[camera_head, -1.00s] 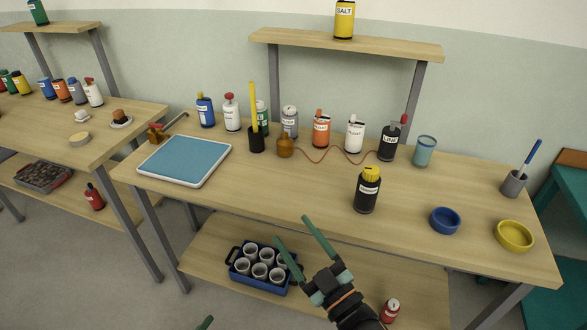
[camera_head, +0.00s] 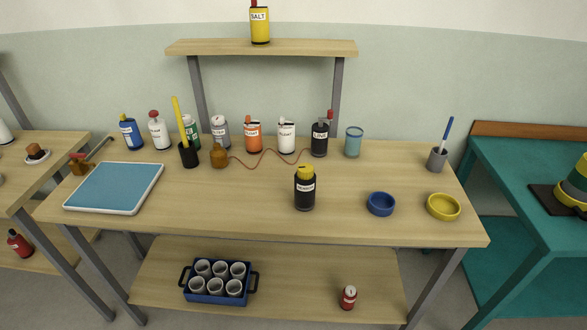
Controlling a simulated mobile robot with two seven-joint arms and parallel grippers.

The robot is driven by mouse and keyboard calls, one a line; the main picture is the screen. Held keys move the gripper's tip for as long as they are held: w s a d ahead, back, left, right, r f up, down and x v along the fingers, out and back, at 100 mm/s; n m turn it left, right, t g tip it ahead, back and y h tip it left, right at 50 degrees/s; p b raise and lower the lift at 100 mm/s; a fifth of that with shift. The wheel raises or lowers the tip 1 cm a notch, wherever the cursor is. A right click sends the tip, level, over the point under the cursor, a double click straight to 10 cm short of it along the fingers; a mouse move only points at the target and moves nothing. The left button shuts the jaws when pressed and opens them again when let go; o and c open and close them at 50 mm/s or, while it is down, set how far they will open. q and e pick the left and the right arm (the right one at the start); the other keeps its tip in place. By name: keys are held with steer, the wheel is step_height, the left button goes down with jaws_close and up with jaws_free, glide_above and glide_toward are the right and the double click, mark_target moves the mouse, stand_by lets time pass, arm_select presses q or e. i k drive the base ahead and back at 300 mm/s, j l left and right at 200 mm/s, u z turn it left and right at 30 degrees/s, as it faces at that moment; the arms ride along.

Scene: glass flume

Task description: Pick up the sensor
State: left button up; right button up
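No label in view clearly reads as the sensor. A brown-orange rounded piece (camera_head: 219,156) with a thin red cord (camera_head: 262,158) lies on the middle table (camera_head: 240,205); the cord runs right toward the black bottle with a red top (camera_head: 320,140). A black bottle with a yellow cap (camera_head: 305,190) stands upright nearer the front edge; its white label is too small to read surely. Neither of my grippers is in view.
A blue-topped tray (camera_head: 115,187) lies at the table's left. A blue bowl (camera_head: 381,204) and a yellow bowl (camera_head: 443,207) sit at the right. A blue crate of cups (camera_head: 218,298) and a red can (camera_head: 348,297) stand on the lower shelf. A teal table (camera_head: 520,215) is at right.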

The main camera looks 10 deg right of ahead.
mark_target(305, 191)
steer(key=i+j, duration=0.6)
steer(key=i+j+z, duration=0.35)
steer(key=j, duration=0.2)
steer(key=i+j+z, duration=0.15)
steer(key=j, duration=0.15)
steer(key=k+l, duration=0.05)
